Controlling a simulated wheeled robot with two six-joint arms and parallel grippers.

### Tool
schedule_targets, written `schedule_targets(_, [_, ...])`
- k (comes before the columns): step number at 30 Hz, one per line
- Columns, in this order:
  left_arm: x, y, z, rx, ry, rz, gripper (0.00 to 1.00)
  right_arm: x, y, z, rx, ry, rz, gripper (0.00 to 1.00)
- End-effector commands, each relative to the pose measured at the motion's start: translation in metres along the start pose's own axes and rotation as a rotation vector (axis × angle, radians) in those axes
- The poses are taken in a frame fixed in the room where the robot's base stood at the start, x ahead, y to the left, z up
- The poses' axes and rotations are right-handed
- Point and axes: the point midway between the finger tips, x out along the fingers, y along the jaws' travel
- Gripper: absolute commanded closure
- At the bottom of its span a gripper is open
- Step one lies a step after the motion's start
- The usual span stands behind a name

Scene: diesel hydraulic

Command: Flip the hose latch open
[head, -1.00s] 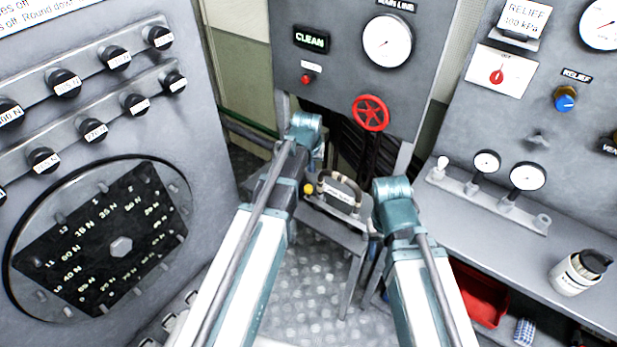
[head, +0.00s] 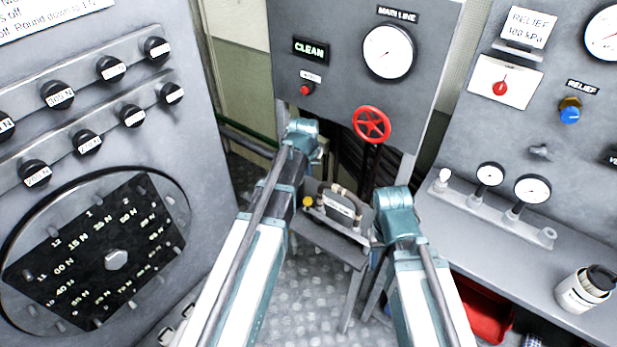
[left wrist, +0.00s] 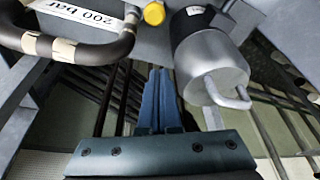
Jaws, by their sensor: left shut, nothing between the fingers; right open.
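A small bench unit in the middle of the head view carries a dark hose (head: 345,190) with tan bands and a yellow cap (head: 307,202). In the left wrist view the hose (left wrist: 75,48) curves at the upper left, beside a "200 bar" label and the yellow cap (left wrist: 154,13). A silver cylinder with a wire loop (left wrist: 212,68) hangs at the upper right; I cannot tell whether it is the hose latch. My left gripper (left wrist: 160,74) is shut and empty, below and left of this cylinder and apart from it in the picture. My right gripper's fingers are hidden.
A red handwheel (head: 372,125) stands behind the bench unit, below a pressure gauge (head: 389,52). A knobbed panel (head: 205,120) rises on the left. A grey counter (head: 480,235) with small gauges and a jar (head: 583,292) is on the right. Patterned floor (head: 305,300) shows between my arms.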

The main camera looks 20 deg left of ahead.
Motion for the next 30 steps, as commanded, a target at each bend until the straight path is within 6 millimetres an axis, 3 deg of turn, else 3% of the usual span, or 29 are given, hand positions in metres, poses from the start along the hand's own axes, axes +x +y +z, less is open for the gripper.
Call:
schedule_targets(21, [0.103, 0.0, 0.001, 0.0, 0.0, 0.0, 1.0, 0.097, -0.009, -0.006, 0.001, 0.0, 0.0, 0.5])
schedule_targets(23, [0.087, 0.0, 0.018, 0.0, 0.0, 0.0, 1.0, 0.087, -0.008, -0.005, 0.001, 0.0, 0.0, 0.5])
schedule_targets(30, [0.079, 0.0, 0.038, 0.0, 0.0, 0.0, 1.0, 0.087, -0.008, -0.005, 0.001, 0.0, 0.0, 0.5])
